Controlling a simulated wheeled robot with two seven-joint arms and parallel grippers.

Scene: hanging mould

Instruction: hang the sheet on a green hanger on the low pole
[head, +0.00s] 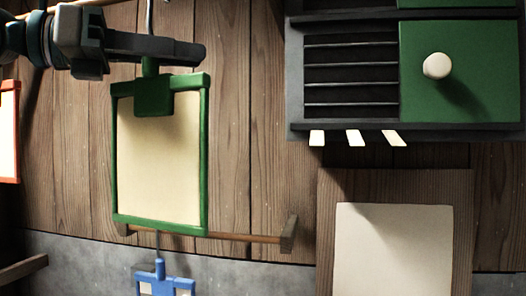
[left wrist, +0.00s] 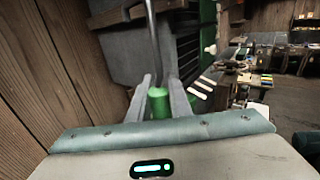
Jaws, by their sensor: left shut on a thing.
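The green hanger (head: 154,98) holds a cream sheet (head: 158,165) inside its green frame and hangs upright in the head view. My left gripper (head: 150,58) is shut on the hanger's green stem, which shows between the fingers in the left wrist view (left wrist: 158,103). A thin metal hook (head: 150,14) rises above the gripper; its top is out of the head view. The low pole (head: 240,237) is a wooden rod at the bottom edge of the green frame, partly hidden behind it. My right gripper is not in view.
A blue hanger (head: 160,276) hangs below the low pole. The pole's right end has a wooden bracket (head: 289,234). An orange frame (head: 8,130) is at the left edge. A dark cabinet with a green panel (head: 480,70) and a wooden board (head: 395,188) with a pale sheet are at right.

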